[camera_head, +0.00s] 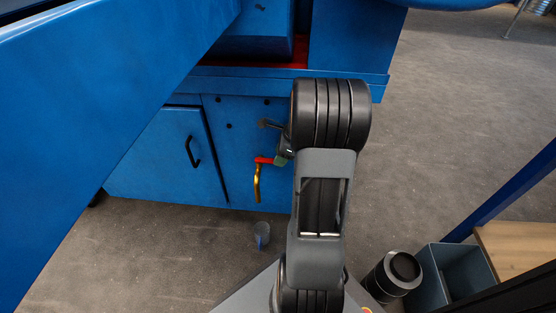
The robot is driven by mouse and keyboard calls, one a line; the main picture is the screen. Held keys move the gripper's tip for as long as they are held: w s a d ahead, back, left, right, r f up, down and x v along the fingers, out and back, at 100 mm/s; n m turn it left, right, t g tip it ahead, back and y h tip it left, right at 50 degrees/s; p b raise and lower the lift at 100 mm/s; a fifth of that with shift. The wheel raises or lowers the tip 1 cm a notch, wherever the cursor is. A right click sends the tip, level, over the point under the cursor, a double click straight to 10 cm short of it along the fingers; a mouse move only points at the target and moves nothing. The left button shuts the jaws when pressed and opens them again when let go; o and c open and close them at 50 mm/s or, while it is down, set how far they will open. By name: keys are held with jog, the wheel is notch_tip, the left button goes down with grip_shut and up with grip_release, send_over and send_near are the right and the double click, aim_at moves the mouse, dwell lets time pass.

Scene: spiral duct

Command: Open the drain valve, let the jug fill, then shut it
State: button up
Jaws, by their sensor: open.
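The drain valve has a red handle (264,160) and a brass spout (257,184) that points down from the front of a blue cabinet. A small translucent bluish jug (262,236) stands on the floor below the spout; its fill level is too small to tell. My gripper (273,142) is open at the cabinet front, with its jaws just above and right of the red handle. One jaw seems close to the handle's right end; I cannot tell whether they touch. My arm hides part of the gripper and the cabinet to the right.
A blue cabinet door with a black handle (192,151) is left of the valve. A large blue machine part (100,95) fills the upper left. A black cylindrical can (393,277) and a grey-blue bin (455,270) stand at the lower right. Open floor lies at the right.

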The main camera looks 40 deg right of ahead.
jog(key=shift+w+a+f, duration=0.2)
jog(key=shift+w+a, duration=0.1)
jog(key=shift+a+f+b, duration=0.1)
jog(key=shift+f+b, duration=0.25)
jog(key=shift+b, duration=0.3)
jog(key=shift+f, duration=0.15)
grip_shut()
